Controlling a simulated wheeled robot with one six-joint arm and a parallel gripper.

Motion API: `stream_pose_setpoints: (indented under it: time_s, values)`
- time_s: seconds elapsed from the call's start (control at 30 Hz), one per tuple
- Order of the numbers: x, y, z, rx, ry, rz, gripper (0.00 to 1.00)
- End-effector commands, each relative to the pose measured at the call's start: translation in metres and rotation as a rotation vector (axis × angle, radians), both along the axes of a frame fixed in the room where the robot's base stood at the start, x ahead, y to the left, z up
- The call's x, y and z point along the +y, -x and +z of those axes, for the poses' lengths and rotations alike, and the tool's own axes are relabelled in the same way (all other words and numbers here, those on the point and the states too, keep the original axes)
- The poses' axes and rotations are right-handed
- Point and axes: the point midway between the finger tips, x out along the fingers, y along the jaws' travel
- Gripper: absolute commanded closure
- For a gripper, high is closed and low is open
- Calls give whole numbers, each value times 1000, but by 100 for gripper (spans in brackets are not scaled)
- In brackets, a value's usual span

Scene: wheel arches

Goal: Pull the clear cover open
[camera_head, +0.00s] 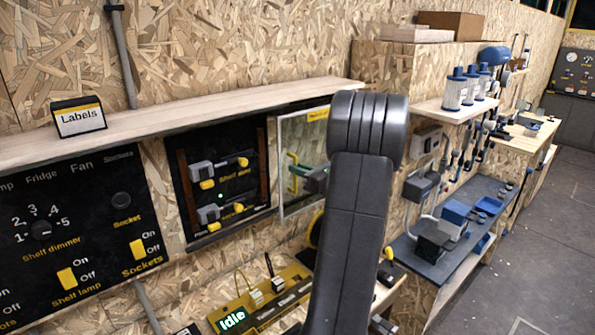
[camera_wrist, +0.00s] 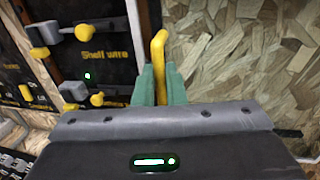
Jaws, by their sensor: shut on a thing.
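The clear cover (camera_head: 309,138) is a see-through pane with a pale frame and a small yellow label at its top. It stands to the right of the black switch panel, overlapping its right side and leaving the switches uncovered. Its yellow handle (camera_head: 291,173) is near its left edge. My gripper (camera_wrist: 160,78) has green fingers shut on the yellow handle (camera_wrist: 158,50), one finger on each side. The cover's pale frame edge (camera_wrist: 135,35) shows just left of the handle. In the head view my arm hides the cover's right part.
The black switch panel (camera_head: 222,222) has grey blocks with yellow knobs. A wooden shelf (camera_head: 200,113) runs above, with a Labels sign (camera_head: 78,118). A yellow unit reading Idle (camera_head: 232,319) lies below. Tool shelves (camera_head: 440,265) stand at right; floor beyond is clear.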

Motion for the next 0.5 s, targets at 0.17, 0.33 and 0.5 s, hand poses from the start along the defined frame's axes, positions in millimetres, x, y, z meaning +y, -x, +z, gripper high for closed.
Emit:
stream_pose_setpoints:
  time_s: [0.17, 0.33, 0.5]
  values:
    - [-1, 0, 0, 1, 2, 0, 100]
    - [0, 0, 0, 1, 2, 0, 88]
    - [0, 0, 0, 1, 2, 0, 68]
